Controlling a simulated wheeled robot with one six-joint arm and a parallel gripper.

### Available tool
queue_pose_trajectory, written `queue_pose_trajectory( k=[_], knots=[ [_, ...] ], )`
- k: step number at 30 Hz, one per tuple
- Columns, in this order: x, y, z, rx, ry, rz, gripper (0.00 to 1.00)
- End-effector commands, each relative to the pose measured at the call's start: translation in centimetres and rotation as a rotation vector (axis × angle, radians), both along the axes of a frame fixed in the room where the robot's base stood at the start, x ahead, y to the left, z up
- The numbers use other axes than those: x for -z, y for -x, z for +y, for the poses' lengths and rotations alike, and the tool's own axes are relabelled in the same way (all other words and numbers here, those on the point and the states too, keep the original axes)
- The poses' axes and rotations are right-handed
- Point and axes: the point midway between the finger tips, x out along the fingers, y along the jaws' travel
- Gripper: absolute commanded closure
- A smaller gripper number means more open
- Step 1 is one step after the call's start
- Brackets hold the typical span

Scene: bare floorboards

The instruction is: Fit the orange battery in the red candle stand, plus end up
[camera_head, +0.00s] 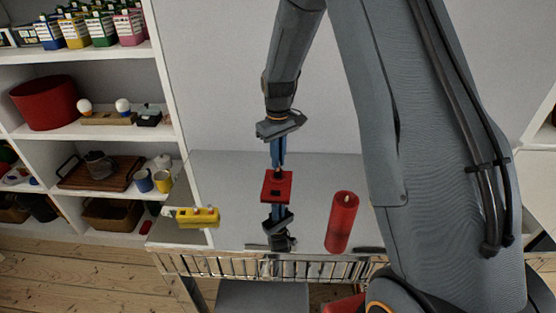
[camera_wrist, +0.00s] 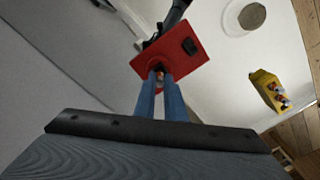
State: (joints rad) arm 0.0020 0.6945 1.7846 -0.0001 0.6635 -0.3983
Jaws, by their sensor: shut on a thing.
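The red candle stand (camera_head: 268,190) shows as a square red plate at the table's middle. In the wrist view the stand (camera_wrist: 207,58) has a dark square patch and a hole near its edge. My gripper (camera_head: 277,168) points down at the stand. In the wrist view its blue fingertips (camera_wrist: 164,76) are close together at the hole, with a small orange-pink bit between them. I take this bit for the orange battery (camera_wrist: 158,72), mostly hidden by the fingers. Its plus end and how deep it sits cannot be told.
A dark fixture (camera_head: 278,234) with a blue part stands just in front of the stand. A red candle (camera_head: 342,222) stands to the right. A metal rack (camera_head: 210,266) runs along the front. Shelves stand left.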

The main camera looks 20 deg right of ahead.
Motion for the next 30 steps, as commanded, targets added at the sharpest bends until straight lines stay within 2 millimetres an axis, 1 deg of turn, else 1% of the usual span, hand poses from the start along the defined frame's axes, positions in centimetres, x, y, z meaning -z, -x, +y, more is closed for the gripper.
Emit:
queue_pose_trajectory(
  k=[1,3,14,15,17,18,26,30],
  knots=[
    [0.61,0.09,-0.03,0.0,0.0,0.002,1.0],
    [1.12,0.07,-0.04,0.001,0.0,0.001,1.0],
    [1.55,-0.01,-0.09,0.002,0.0,0.0,1.0],
    [1.47,-0.01,-0.09,0.002,0.0,-0.001,0.83],
    [1.45,-0.01,-0.09,0.002,0.0,-0.001,0.73],
    [1.44,-0.01,-0.09,0.002,0.0,-0.001,0.71],
    [1.38,-0.01,-0.08,0.001,0.0,-0.001,0.71],
    [0.59,-0.12,-0.08,0.001,0.0,-0.003,0.71]
  ],
)
